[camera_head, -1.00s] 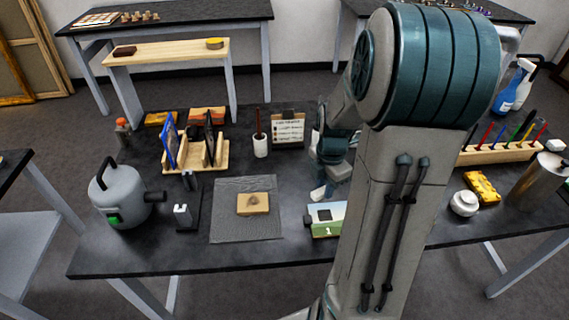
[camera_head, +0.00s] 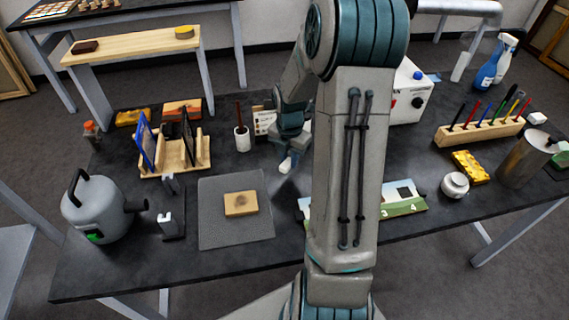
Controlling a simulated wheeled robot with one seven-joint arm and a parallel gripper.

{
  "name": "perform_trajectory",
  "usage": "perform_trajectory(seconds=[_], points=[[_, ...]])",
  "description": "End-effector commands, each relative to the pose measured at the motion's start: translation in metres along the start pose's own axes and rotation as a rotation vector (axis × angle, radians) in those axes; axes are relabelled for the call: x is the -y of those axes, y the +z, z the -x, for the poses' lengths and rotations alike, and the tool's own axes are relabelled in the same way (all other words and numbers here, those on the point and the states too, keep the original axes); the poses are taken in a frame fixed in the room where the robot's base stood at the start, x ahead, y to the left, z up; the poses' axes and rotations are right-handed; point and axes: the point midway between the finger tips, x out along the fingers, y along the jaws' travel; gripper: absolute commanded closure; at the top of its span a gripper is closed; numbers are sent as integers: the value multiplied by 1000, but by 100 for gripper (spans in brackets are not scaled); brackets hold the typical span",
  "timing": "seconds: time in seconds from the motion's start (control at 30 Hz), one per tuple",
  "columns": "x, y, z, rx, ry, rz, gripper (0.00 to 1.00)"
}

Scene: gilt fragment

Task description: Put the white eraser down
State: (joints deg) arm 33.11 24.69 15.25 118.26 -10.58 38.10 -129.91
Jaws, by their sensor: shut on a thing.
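The white eraser (camera_head: 286,165) is a small pale block at the tip of my gripper (camera_head: 289,155). My gripper points down and is shut on the eraser, which is partly covered by the fingers. It is over the dark table (camera_head: 330,262), just right of the grey mat's (camera_head: 215,228) far right corner. I cannot tell whether the eraser touches the table. My own arm hides the middle of the table.
A wooden block (camera_head: 240,204) lies on the mat. A white cup (camera_head: 242,139) and a small sign (camera_head: 264,122) stand behind the gripper. A numbered picture strip (camera_head: 405,198) lies at front right. A kettle (camera_head: 95,208) stands left, a pen rack (camera_head: 480,130) right.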

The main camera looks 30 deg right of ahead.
Motion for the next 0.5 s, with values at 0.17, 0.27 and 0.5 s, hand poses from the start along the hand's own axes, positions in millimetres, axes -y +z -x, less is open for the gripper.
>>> perform_trajectory(seconds=[0.17, 0.27, 0.5], points=[[-17, 5, -10, 0, 0, 0, 100], [-20, 6, -14, 0, 0, -1, 100], [-19, 5, -44, -3, -2, -2, 100]])
